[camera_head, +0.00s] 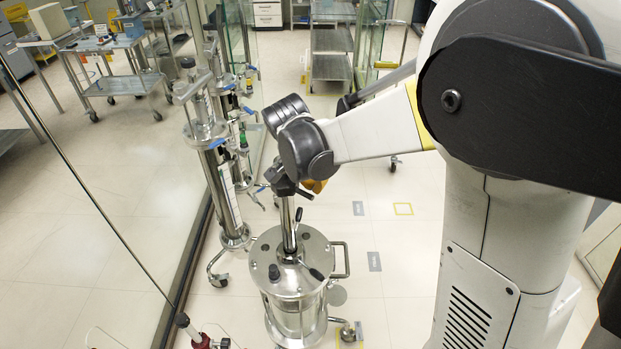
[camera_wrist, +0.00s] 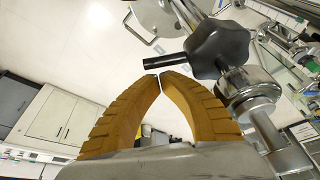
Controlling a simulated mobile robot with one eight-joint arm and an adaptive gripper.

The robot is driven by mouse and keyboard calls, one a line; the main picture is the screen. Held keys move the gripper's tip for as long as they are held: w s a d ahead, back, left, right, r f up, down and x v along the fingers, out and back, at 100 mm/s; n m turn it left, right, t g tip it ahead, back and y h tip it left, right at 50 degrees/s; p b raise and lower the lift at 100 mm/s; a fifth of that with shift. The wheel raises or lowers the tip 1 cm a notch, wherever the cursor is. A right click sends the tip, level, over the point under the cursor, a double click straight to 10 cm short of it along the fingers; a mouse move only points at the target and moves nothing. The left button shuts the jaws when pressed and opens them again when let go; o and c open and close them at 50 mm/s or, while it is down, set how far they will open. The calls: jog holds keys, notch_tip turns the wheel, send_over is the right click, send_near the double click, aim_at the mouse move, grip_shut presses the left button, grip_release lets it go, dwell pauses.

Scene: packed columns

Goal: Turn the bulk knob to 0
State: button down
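A black lobed knob (camera_wrist: 218,46) with a short black bar on its left side sits on a steel fitting in the wrist view. I take it for the bulk knob, but no label or 0 mark is readable. In the head view a dark knob (camera_head: 281,183) tops the steel column, just below my wrist; it looks like the same one. My gripper (camera_wrist: 159,76) has two ribbed orange fingers with tips almost meeting and nothing between them. The tips are just beside the bar's end; contact cannot be told. In the head view my gripper (camera_head: 315,186) is mostly hidden behind my wrist.
The steel column rises from a wheeled steel vessel (camera_head: 296,300) with levers and a side handle. A taller steel column (camera_head: 225,195) stands to its left, by a glass partition. Carts (camera_head: 332,55) stand at the back. The floor right of the vessel is mostly clear.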

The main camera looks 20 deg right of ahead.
jog(key=shift+s+a+f+b, duration=0.15)
jog(key=shift+s+a+b, duration=0.45)
jog(key=shift+s+a, duration=0.25)
